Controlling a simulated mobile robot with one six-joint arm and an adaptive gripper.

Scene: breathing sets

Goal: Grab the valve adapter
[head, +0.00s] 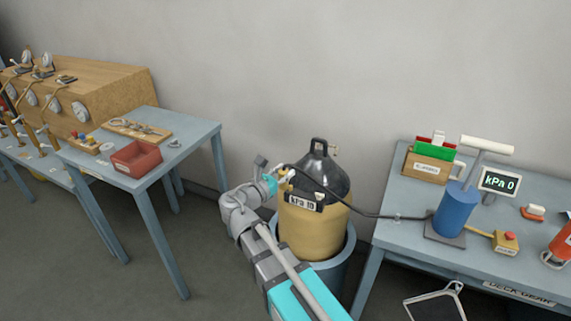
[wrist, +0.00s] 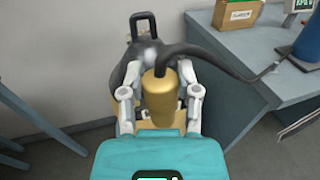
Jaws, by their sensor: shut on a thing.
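The valve adapter (wrist: 160,97) is a brass-coloured cylinder with a black hose running from its top. In the wrist view it stands between the two grey fingers of my gripper (wrist: 160,100), which is shut on it. In the head view my gripper (head: 277,181) is at the upper left side of the tan and black tank (head: 308,232). Only a small brass part of the adapter (head: 286,175) shows there, beside the fingers. I cannot tell whether the adapter touches the tank.
The black hose (head: 375,215) runs right to a blue pump (head: 457,208) on the right table (head: 400,240). A left table (head: 190,135) holds a red tray (head: 136,158).

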